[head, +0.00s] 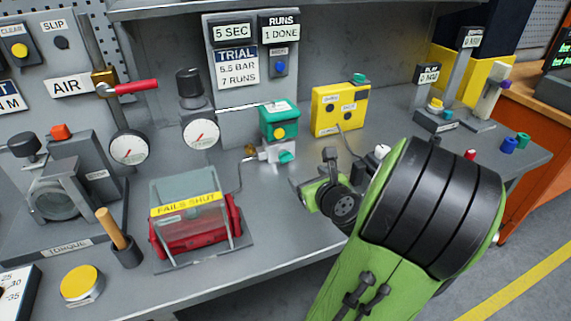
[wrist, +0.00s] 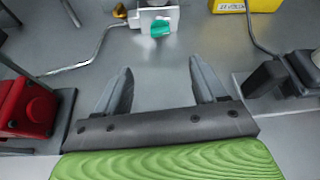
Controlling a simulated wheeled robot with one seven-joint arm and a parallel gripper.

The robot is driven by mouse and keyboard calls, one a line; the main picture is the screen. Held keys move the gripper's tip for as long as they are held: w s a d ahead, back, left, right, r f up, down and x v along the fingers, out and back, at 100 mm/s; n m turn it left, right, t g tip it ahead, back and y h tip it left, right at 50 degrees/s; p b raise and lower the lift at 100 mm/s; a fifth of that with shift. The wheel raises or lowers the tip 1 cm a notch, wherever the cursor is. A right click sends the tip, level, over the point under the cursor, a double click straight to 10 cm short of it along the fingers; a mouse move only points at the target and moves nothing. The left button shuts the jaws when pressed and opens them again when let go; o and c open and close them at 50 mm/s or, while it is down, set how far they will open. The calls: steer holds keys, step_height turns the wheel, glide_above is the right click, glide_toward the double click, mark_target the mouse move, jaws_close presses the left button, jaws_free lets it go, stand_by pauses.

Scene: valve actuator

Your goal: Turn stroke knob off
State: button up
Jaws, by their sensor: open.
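I cannot read a label saying stroke on any knob. Candidates are the small dark controls on the yellow box (head: 348,108) and the teal knob (head: 286,156) on the white valve body (head: 270,152) below the green actuator box (head: 281,123). My gripper (wrist: 162,88) is open and empty, fingers spread over bare grey bench in the wrist view. The teal knob (wrist: 160,29) lies beyond the fingertips, apart from them. The yellow box's lower edge (wrist: 243,5) shows at the top right. In the head view my forearm hides part of the bench.
A red actuator (head: 190,238) under a clear "FAILS SHUT" cover stands left. A bent metal tube (wrist: 90,55) runs from the valve. Gauges (head: 201,131), a wooden-handled tool (head: 112,228) and a grey stand (head: 437,121) are around. The bench between valve and front edge is mostly clear.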

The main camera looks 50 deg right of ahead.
mark_target(288, 160)
steer(key=w+p, duration=0.1)
steer(key=p, duration=0.1)
steer(key=w+d+p, duration=0.1)
steer(key=p, duration=0.1)
steer(key=w+d+p, duration=0.1)
steer(key=p, duration=0.1)
steer(key=shift+w+d+f+p, duration=0.1)
steer(key=shift+w+f+p, duration=0.15)
steer(key=shift+p, duration=0.1)
steer(key=x, duration=0.5)
steer(key=f+x, duration=0.1)
steer(key=x, duration=0.5)
steer(key=shift+s, duration=0.15)
steer(key=c, duration=1.1)
steer(key=shift+o, duration=0.2)
steer(key=shift+s+r+p, duration=0.1)
steer(key=shift+r+p, duration=0.15)
steer(key=shift+p, duration=0.8)
steer(key=shift+d+f+m+y+p, duration=0.1)
steer(key=shift+f+m+y+p, duration=0.1)
steer(key=shift+m+y+p, duration=0.35)
